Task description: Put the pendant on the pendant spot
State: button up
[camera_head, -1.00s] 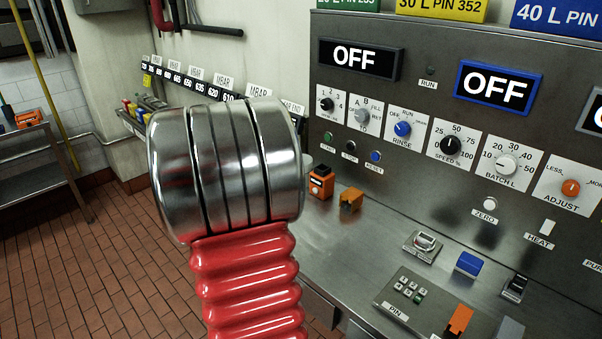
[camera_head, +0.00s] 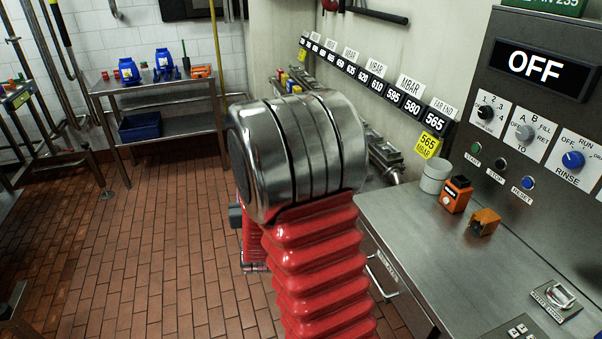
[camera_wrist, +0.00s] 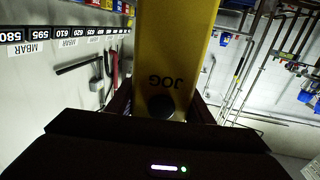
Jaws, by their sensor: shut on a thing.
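A yellow pendant (camera_wrist: 176,50) with the word JOG and a dark round button fills the upper middle of the wrist view, its far end cut off by the frame. My gripper (camera_wrist: 163,103) is shut on it, with a dark finger on each side. In the head view my red arm and its metal joint stand in the middle; the gripper and pendant are hidden there. I cannot make out a marked pendant spot in either view.
A steel counter (camera_head: 420,255) on the right carries a white cup (camera_head: 434,177), an orange device (camera_head: 456,194) and an orange block (camera_head: 483,222). Behind it is a control panel (camera_head: 540,110). A steel shelf table (camera_head: 150,92) stands at the back left. The tiled floor between is clear.

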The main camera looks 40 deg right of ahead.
jog(key=w+a+f+n+t+y, duration=0.1)
jog(key=a+y, duration=0.4)
jog(key=a, duration=0.7)
jog(key=w+a+f+n+t+y, duration=0.2)
jog(key=w+a+f+n+y, duration=0.1)
jog(key=a, duration=0.9)
jog(key=n+y, duration=0.1)
jog(key=n, duration=0.1)
jog(key=shift+f+n+y, duration=0.3)
jog(key=shift+f+y, duration=0.05)
jog(key=shift+y, duration=0.05)
